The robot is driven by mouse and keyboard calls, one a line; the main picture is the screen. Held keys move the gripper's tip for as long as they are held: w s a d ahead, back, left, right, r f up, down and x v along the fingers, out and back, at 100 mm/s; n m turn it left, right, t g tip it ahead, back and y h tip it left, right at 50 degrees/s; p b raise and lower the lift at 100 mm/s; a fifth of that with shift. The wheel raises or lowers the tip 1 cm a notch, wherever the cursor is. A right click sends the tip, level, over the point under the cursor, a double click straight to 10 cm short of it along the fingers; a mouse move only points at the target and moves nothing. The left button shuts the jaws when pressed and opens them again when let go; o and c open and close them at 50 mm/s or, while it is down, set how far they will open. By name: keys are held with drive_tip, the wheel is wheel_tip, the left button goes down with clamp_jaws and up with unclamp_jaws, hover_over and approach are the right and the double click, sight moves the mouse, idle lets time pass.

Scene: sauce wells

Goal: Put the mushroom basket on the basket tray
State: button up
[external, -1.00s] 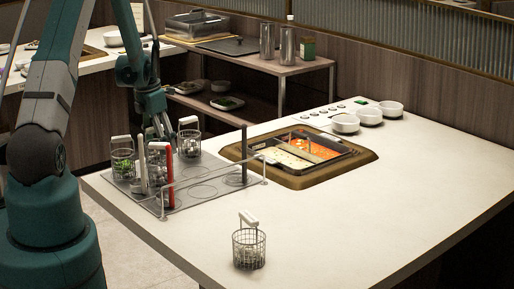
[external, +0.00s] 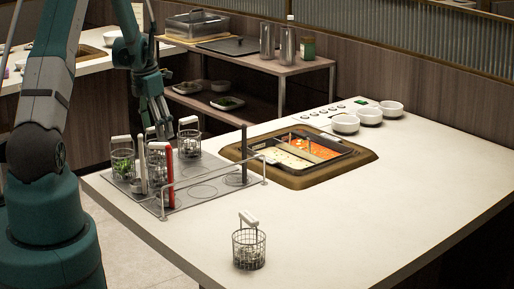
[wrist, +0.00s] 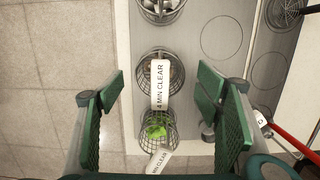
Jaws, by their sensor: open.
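A wire basket with a white handle (external: 249,249) and pale contents stands alone on the front counter; I cannot tell for sure that these are mushrooms. The grey basket tray (external: 204,191) has round wells, some empty. A basket with greens (external: 122,166) stands at its left, and it also shows in the wrist view (wrist: 157,130). A basket at the tray's far side (external: 190,145) has pale contents. Another basket (wrist: 160,70) lies below my open, empty gripper (wrist: 163,85), its white handle labelled "4 MIN CLEAR". My gripper (external: 158,122) hangs above the tray's back edge.
A hot pot (external: 300,150) with pale and red broths is sunk into the counter to the right. White bowls (external: 345,123) stand behind it. The front right counter is clear.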

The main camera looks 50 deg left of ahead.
drive_tip(key=shift+s+r, duration=0.15)
drive_tip(key=shift+r, duration=0.9)
drive_tip(key=shift+s+r, duration=0.2)
drive_tip(key=shift+r, duration=0.85)
drive_tip(key=shift+s+r, duration=0.15)
drive_tip(key=shift+r, duration=0.9)
drive_tip(key=shift+w+d+r, duration=0.1)
drive_tip(key=shift+d+r, duration=0.2)
drive_tip(key=s+d+r+m+t, duration=0.1)
drive_tip(key=d+r+m, duration=0.55)
drive_tip(key=d, duration=0.35)
drive_tip(key=s+d+r+m+y, duration=0.1)
drive_tip(key=d+r+m, duration=0.4)
drive_tip(key=d+r, duration=0.45)
drive_tip(key=s+d+r+m+t, duration=0.1)
drive_tip(key=d+r+m, duration=0.4)
drive_tip(key=d, duration=0.6)
drive_tip(key=s+d+r+m+t, duration=0.1)
drive_tip(key=s+d+m, duration=0.8)
drive_tip(key=d, duration=0.3)
drive_tip(key=s+d+r+m+t+h, duration=0.1)
drive_tip(key=s+d+r+m+t, duration=0.1)
drive_tip(key=s+d+m, duration=0.8)
drive_tip(key=shift+d+r, duration=0.15)
drive_tip(key=shift+d, duration=1)
